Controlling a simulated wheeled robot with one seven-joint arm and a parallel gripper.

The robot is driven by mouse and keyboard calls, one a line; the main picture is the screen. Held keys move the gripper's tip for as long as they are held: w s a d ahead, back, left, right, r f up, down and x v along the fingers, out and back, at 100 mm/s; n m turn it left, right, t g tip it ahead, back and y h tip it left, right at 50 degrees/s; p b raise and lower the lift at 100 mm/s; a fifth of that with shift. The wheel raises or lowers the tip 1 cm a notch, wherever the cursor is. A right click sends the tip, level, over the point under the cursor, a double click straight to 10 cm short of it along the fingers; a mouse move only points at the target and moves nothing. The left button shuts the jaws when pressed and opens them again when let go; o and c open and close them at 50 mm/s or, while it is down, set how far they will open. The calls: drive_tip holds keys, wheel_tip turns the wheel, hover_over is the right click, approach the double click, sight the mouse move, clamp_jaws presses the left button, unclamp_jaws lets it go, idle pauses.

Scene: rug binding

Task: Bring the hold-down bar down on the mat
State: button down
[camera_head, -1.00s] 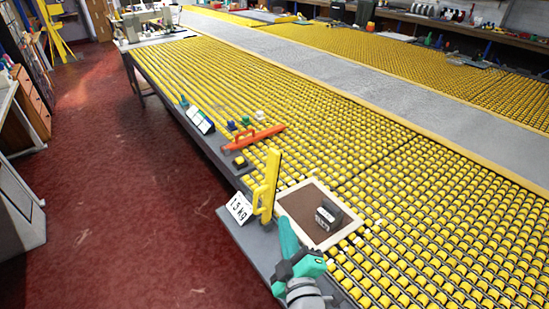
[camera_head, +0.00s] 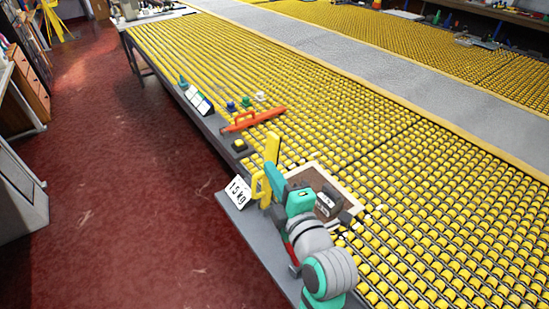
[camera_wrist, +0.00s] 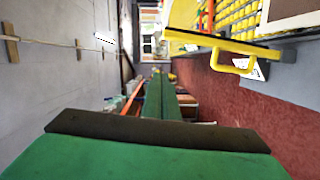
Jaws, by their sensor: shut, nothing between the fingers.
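The yellow hold-down bar (camera_head: 272,148) stands raised, nearly upright, at the near table edge. Its yellow handle (camera_head: 258,187) is on the bar's left side; the bar also shows at the upper right in the wrist view (camera_wrist: 215,40). The brown mat (camera_head: 309,176) with a pale border lies flat right of the bar, partly hidden by my arm. A dark block (camera_head: 328,201) rests on it. My gripper (camera_head: 274,181) is close to the bar on its right, shut and empty; its green fingers lie together in the wrist view (camera_wrist: 160,97). Whether it touches the bar, I cannot tell.
A 1.5 kg sign (camera_head: 238,190) stands left of the handle. An orange bar (camera_head: 253,118) with a handle, a dark box with a yellow button (camera_head: 239,145) and small coloured knobs (camera_head: 246,101) lie farther along the edge. The yellow roller table beyond is mostly clear.

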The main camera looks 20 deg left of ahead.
sight(273, 145)
drive_tip(key=w+a, duration=0.1)
drive_tip(key=w, duration=0.2)
drive_tip(key=w+a, duration=0.1)
drive_tip(key=w, duration=0.3)
drive_tip(key=w+a+f, duration=0.1)
drive_tip(key=w, duration=0.2)
drive_tip(key=shift+w, duration=0.25)
